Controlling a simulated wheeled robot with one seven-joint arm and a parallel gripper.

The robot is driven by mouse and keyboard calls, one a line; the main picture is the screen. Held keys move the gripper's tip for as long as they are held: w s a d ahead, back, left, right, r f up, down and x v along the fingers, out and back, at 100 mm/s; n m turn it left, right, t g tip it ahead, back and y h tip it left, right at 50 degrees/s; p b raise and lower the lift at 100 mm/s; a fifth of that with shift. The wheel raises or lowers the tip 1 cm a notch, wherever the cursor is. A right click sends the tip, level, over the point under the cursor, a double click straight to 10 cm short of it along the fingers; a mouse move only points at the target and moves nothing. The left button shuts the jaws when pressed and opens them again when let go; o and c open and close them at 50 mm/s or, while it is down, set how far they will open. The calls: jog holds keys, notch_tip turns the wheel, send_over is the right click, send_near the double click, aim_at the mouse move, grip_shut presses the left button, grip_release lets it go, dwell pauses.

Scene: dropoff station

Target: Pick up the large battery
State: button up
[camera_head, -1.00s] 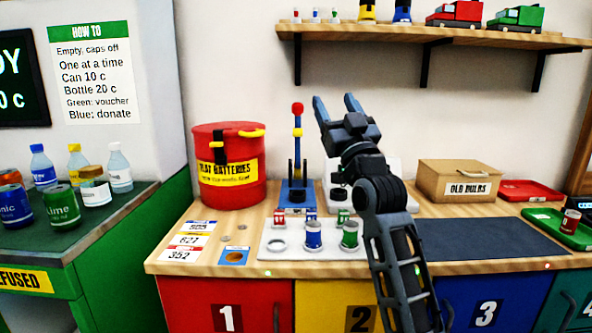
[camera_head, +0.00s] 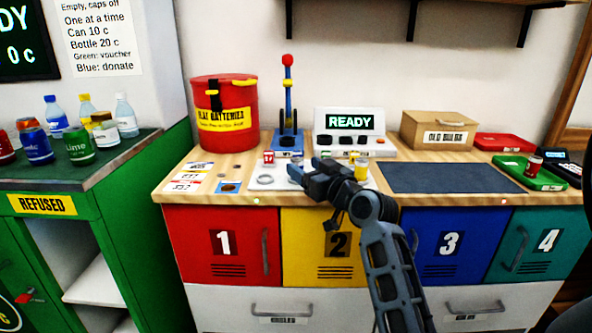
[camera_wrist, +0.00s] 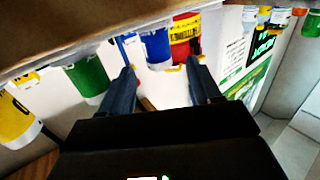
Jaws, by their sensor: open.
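My gripper (camera_head: 303,170) is open and empty, low over the white tray (camera_head: 253,185) on the counter. In the wrist view, which is upside down, its fingers (camera_wrist: 160,63) point towards a blue cylinder (camera_wrist: 155,46), seen between them and beyond the tips. A green cylinder (camera_wrist: 89,77) and a yellow cylinder (camera_wrist: 18,118) stand in the same row to the left. In the head view my gripper mostly hides the blue and green ones; the yellow cylinder (camera_head: 361,172) shows behind my wrist. Which one is the large battery I cannot tell from any label.
The red flat-batteries drum (camera_head: 222,133) stands behind left, with a blue lever device (camera_head: 288,138) and READY display (camera_head: 349,122) beyond the tray. A small red-and-white item (camera_head: 268,157) is near. A dark mat (camera_head: 450,177) lies clear to the right.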

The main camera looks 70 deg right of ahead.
aim_at(296, 158)
jog(key=shift+p+x, duration=0.4)
jog(key=shift+x, duration=1.95)
jog(key=shift+r, duration=0.2)
jog(key=shift+c, duration=0.4)
jog(key=c, duration=1)
jog(key=shift+r, duration=0.55)
jog(key=r, duration=0.3)
jog(key=shift+s+d+r, duration=0.15)
jog(key=shift+s+r, duration=0.1)
jog(key=shift+s, duration=0.1)
jog(key=s+d+r, duration=0.1)
jog(key=s+r, duration=0.1)
jog(key=s, duration=0.1)
jog(key=s+d+r, duration=0.1)
jog(key=s+r, duration=0.1)
jog(key=s, duration=0.2)
jog(key=s+d+r, duration=0.1)
jog(key=s+r, duration=0.1)
jog(key=s, duration=0.1)
jog(key=shift+s+d+r, duration=0.1)
jog(key=shift+s+r, duration=0.1)
jog(key=shift+s, duration=0.1)
